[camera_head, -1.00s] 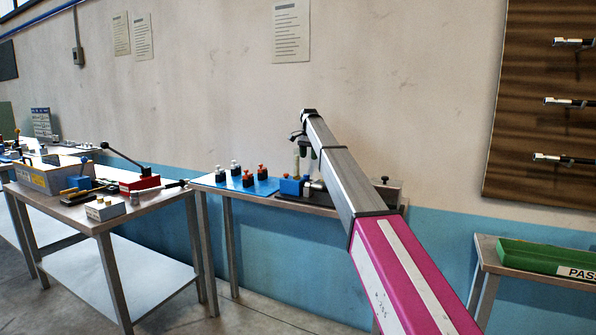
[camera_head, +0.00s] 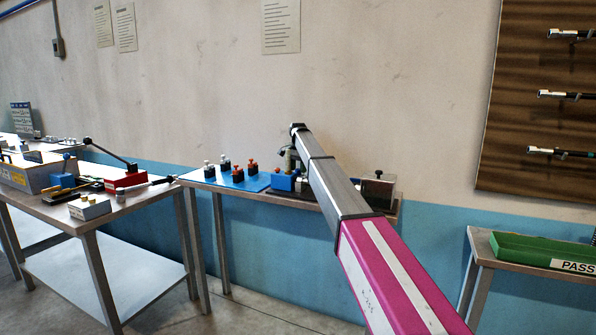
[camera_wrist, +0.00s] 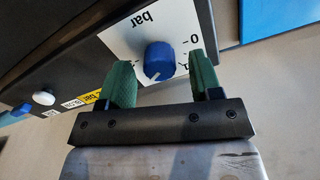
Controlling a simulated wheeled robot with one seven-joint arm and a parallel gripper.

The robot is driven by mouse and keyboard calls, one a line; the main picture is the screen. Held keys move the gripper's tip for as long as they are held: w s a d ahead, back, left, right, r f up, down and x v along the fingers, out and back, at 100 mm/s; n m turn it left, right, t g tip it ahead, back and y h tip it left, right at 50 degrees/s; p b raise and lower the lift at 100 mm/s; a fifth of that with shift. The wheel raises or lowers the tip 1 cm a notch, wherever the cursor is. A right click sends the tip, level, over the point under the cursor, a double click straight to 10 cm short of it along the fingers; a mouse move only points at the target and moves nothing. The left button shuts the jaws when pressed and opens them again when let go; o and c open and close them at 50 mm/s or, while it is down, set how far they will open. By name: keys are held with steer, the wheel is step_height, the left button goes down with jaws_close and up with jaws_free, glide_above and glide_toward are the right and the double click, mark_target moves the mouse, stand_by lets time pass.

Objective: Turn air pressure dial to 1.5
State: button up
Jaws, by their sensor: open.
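The blue dial (camera_wrist: 158,62) sits on a white plate (camera_wrist: 118,38) on a dark panel in the wrist view. The plate carries upside-down "bar" lettering and scale marks. A small white mark on the dial's lower edge points down in the picture. My gripper (camera_wrist: 164,72) is open, one green finger on each side of the dial; whether either finger touches it I cannot tell. In the head view my arm (camera_head: 333,185) reaches over the back bench, and its end hides most of the gripper. I cannot make out the dial there.
The back bench holds a blue mat (camera_head: 225,182) with several capped pieces and a blue block (camera_head: 284,182). A left bench carries a red lever box (camera_head: 128,181); a green tray (camera_head: 540,250) stands right.

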steer(key=shift+f, duration=0.5)
steer(key=c, duration=0.9)
steer(key=shift+c, duration=0.2)
steer(key=shift+n, duration=0.3)
steer(key=n, duration=1.1)
